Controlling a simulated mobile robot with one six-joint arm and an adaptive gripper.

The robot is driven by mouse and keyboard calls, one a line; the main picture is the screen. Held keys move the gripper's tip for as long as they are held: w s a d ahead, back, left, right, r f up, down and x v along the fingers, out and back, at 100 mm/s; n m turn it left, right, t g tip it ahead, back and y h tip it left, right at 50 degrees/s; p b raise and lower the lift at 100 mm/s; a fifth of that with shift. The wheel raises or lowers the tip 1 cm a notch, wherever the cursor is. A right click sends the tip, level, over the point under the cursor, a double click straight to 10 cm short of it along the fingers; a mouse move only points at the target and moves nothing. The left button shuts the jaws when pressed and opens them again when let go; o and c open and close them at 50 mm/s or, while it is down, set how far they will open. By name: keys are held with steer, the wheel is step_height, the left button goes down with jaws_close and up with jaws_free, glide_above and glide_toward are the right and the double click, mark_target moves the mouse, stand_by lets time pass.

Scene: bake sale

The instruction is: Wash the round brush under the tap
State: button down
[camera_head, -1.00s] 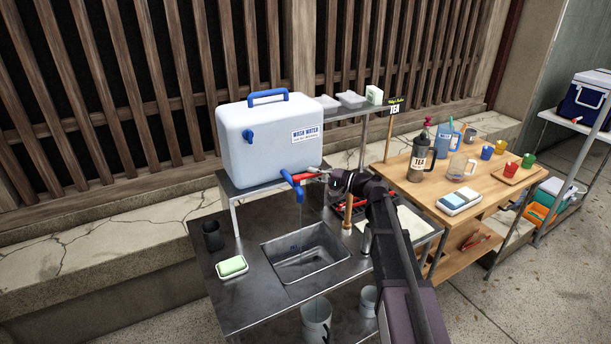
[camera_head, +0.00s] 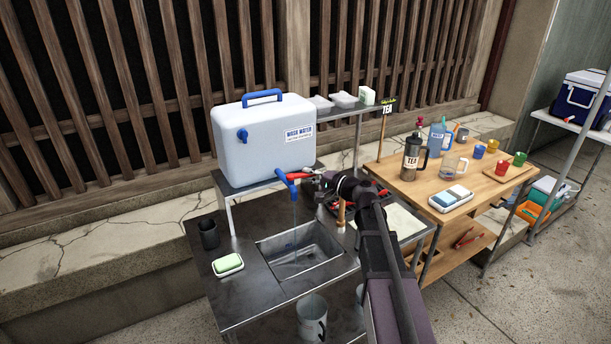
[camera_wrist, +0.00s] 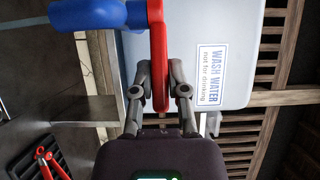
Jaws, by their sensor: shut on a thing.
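The white wash water tank (camera_head: 257,138) stands on a raised shelf behind the sink. Its blue tap (camera_head: 294,185) points down over the metal basin (camera_head: 322,243), and a thin stream of water shows below the spout. My gripper (camera_head: 316,180) is at the tap. In the wrist view, my gripper (camera_wrist: 160,82) is shut on the red tap lever (camera_wrist: 158,50), which joins the blue tap body (camera_wrist: 85,14). An upright wooden handle (camera_head: 341,213) stands just right of the basin. Its lower end is unclear, so I cannot tell whether it is the round brush.
A green sponge on a white dish (camera_head: 228,265) and a dark cup (camera_head: 209,233) are left of the basin. A metal pitcher (camera_head: 312,318) stands below. A wooden table (camera_head: 405,183) with a tea flask and cups is at right. My arm crosses the sink's right side.

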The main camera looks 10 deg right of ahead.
steer(key=shift+s+a, duration=0.1)
steer(key=shift+a, duration=0.1)
steer(key=c, duration=0.6)
jaws_free()
steer(key=shift+a, duration=0.1)
steer(key=shift+c, duration=0.2)
steer(key=shift+d, duration=0.25)
steer(key=shift+s+d, duration=0.25)
steer(key=shift+d, duration=0.1)
steer(key=v, duration=1.1)
steer(key=shift+s, duration=0.1)
